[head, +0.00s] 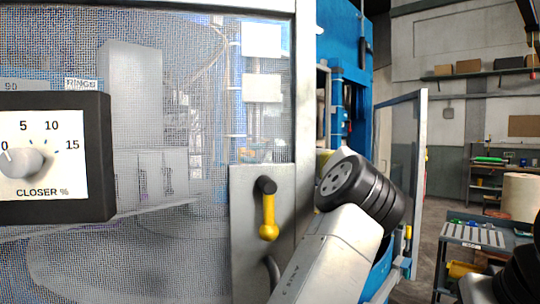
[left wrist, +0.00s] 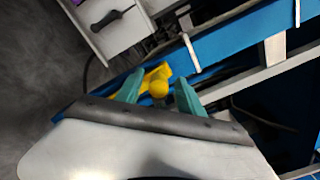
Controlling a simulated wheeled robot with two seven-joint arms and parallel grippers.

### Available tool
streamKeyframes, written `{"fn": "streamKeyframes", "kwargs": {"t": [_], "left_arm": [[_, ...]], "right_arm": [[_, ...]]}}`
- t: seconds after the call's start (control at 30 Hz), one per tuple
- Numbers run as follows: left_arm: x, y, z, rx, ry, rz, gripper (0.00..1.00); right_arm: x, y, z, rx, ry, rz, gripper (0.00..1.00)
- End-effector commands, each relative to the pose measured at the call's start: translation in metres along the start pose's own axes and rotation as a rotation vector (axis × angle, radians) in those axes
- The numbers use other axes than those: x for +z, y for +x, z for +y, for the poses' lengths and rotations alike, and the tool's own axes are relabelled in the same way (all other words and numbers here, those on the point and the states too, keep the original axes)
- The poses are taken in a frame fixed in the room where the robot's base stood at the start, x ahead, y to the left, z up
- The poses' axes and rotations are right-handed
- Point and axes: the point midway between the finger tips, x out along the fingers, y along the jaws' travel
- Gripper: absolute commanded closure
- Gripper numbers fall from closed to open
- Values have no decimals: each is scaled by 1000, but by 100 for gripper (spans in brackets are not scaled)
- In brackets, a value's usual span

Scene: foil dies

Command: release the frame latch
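In the left wrist view my left gripper (left wrist: 159,90) is open, its two teal fingers apart. A yellow lever with a round knob (left wrist: 158,88), apparently the frame latch, shows between the fingertips, in front of a blue beam. I see no finger clearly touching it, and the depth between them is hard to judge. In the head view my left arm's white link and black joint cover the area beside the door frame (head: 305,110), and the gripper is hidden there. A yellow handle on a black pivot (head: 268,215) hangs down on the door's grey plate. My right gripper is not in view.
A mesh door (head: 200,240) fills the left of the head view. A black box with a closer dial (head: 45,155) sticks out from it. A blue machine frame (head: 345,35) stands behind my arm. A grey work table (head: 470,235) stands at right, with open floor beside it.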

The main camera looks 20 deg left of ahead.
Motion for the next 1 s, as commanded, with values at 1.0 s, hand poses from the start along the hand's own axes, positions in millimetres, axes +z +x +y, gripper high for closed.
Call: {"fn": "streamKeyframes", "kwargs": {"t": [1.0], "left_arm": [[0, -78, 0, 0, 0, 0, 55]], "right_arm": [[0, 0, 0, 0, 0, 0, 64]]}}
